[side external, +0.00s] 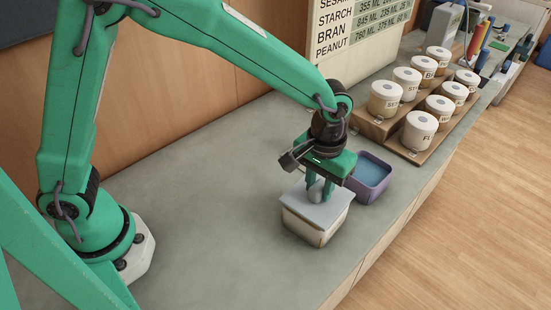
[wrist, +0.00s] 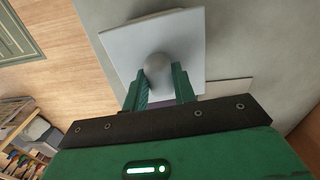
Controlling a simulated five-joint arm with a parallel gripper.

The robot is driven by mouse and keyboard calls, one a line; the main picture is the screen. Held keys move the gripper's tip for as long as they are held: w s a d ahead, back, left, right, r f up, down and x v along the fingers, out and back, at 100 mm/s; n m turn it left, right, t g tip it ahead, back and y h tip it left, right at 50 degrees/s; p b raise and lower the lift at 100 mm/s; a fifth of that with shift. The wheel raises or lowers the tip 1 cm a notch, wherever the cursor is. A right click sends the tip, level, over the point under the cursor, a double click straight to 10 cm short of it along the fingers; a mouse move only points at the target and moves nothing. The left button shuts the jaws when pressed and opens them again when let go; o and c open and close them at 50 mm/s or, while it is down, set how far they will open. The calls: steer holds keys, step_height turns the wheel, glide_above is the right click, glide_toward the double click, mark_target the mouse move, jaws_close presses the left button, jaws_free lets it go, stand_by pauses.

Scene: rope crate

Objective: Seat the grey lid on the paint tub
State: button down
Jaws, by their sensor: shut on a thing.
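The grey lid (side external: 300,208) is a flat square plate with a round grey knob (wrist: 157,65). It lies over the top of the cream paint tub (side external: 305,232) in the side view. My gripper (side external: 318,190) points down from above, its two green fingers shut on the knob, one on each side. In the wrist view the lid (wrist: 122,47) fills the upper middle and looks turned a little; a pale strip (wrist: 230,89) shows beside it, perhaps the tub. The lid hides the tub's opening, and I cannot tell whether it sits flush.
A purple bin (side external: 371,176) with a blue inside stands close behind and right of the tub. Several labelled white jars (side external: 420,130) stand on a stepped wooden rack at the back right. The grey counter (side external: 215,215) is clear left of the tub; its front edge runs to the right.

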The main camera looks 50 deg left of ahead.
mark_target(320, 185)
steer(key=shift+f, duration=0.65)
stand_by(0.9)
steer(key=c, duration=1.1)
jaws_free()
steer(key=shift+o, duration=0.2)
steer(key=shift+r, duration=0.15)
steer(key=shift+r, duration=3.75)
